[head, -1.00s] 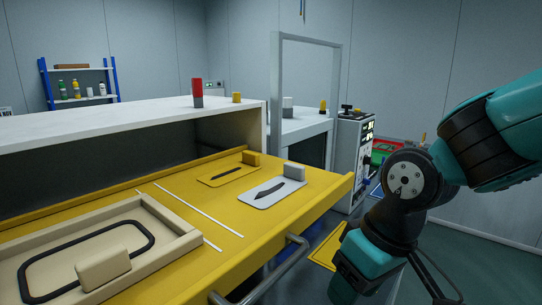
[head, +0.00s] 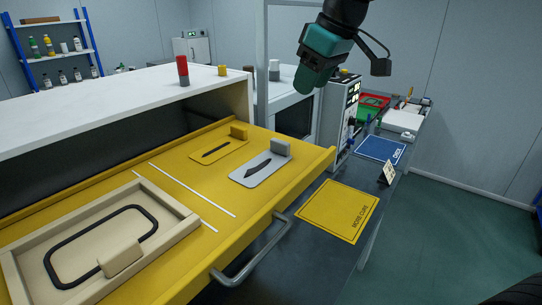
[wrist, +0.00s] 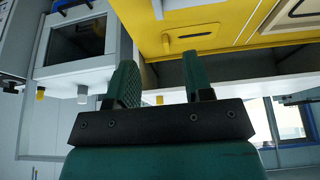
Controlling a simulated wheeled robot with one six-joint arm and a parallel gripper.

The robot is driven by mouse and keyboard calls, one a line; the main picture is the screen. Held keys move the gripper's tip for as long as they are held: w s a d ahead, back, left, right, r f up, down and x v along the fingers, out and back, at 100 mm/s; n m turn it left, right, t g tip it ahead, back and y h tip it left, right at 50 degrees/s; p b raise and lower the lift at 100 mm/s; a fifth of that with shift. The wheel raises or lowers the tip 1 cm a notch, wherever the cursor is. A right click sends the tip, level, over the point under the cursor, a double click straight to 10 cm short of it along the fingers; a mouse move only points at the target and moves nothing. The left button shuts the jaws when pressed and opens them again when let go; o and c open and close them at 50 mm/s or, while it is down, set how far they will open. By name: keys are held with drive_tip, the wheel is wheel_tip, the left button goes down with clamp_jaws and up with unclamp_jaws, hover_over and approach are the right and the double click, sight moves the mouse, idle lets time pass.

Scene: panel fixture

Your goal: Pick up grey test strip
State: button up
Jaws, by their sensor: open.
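The grey test strip (head: 267,171) is a flat grey plate with a dark sliver-shaped mark and an upright grey block at its far end. It lies at the right of the open yellow drawer (head: 309,172) in the head view. My gripper (head: 308,82) hangs above and beyond it to the right, clear of the drawer. In the wrist view my gripper (wrist: 158,76) has its two green fingers apart with nothing between them. I cannot make out the grey strip for sure in that view.
A yellow strip (head: 210,157) of like shape lies behind the grey one; it also shows in the wrist view (wrist: 205,35). A beige framed tray (head: 180,235) fills the drawer's left. A white cabinet top (head: 120,95) overhangs the drawer's back. A metal handle (head: 240,275) sticks out in front.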

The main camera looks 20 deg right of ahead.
drive_tip(key=p, duration=0.3)
hover_over(284, 142)
drive_tip(key=s, duration=0.2)
drive_tip(key=f, duration=1)
drive_tip(key=shift+d+f, duration=0.15)
drive_tip(key=shift+d, duration=0.2)
drive_tip(key=shift+d+p+x, duration=0.15)
drive_tip(key=shift+p+x, duration=0.7)
drive_tip(key=shift+x, duration=0.55)
drive_tip(key=shift+d+p+x, duration=0.15)
drive_tip(key=shift+p+x, duration=0.65)
drive_tip(key=shift+x, duration=0.55)
drive_tip(key=shift+f, duration=0.1)
clamp_jaws()
